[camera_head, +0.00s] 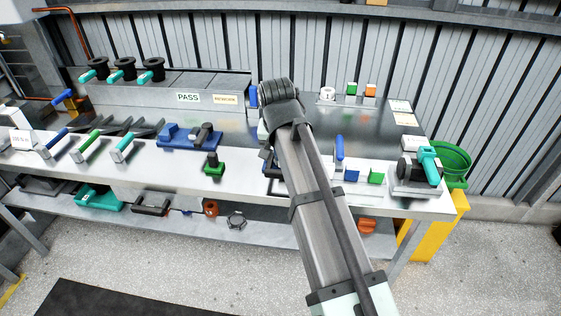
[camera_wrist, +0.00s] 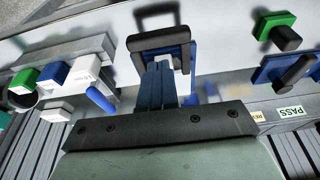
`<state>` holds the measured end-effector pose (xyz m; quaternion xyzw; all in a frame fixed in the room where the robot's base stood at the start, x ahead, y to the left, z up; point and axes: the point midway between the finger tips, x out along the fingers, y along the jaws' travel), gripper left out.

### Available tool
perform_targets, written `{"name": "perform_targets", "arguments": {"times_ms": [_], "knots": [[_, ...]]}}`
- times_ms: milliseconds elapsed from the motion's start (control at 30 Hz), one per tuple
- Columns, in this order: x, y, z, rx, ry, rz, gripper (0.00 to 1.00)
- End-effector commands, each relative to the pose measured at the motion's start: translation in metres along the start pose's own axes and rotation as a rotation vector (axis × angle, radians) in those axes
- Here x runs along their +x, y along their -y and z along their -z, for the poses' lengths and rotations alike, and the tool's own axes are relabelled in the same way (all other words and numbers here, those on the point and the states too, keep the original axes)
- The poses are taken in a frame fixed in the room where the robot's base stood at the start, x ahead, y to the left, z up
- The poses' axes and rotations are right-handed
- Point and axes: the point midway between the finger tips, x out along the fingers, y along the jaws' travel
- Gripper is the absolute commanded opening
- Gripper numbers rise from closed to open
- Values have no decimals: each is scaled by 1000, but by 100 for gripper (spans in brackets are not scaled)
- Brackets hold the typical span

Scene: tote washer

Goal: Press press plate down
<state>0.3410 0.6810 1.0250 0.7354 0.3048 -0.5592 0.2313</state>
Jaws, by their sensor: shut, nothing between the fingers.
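In the wrist view my gripper (camera_wrist: 163,66) is shut, its dark blue fingers together and empty. Their tips are over a dark blue and black framed fixture (camera_wrist: 160,40), which seems to be the press plate's unit. The fingers cover part of it, and I cannot tell whether they touch it. I cannot tell how far down the plate is. In the head view only a dark edge of this fixture (camera_head: 272,170) shows beside my arm, which hides the rest. My fingers are mostly hidden there too.
A green block with a black knob (camera_wrist: 281,34) and a blue base with a dark handle (camera_wrist: 287,69) stand to one side. A white block with a blue lever (camera_wrist: 88,79) stands on the other. A teal-handled clamp (camera_head: 428,158) is at the bench's right end.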

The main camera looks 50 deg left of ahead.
Motion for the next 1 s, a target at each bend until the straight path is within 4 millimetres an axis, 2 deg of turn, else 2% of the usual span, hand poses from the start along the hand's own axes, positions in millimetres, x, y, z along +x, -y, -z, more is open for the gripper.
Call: {"name": "perform_targets", "arguments": {"times_ms": [33, 300, 500, 700, 1000], "knots": [[-11, 0, -1, 0, -2, 1, 0], [-56, 0, -3, 0, -2, 1, 0], [-79, 0, -4, 0, -1, 0, 0], [-88, 0, -4, 0, 0, 0, 0], [-88, -6, -1, 8, -2, -3, 0]]}}
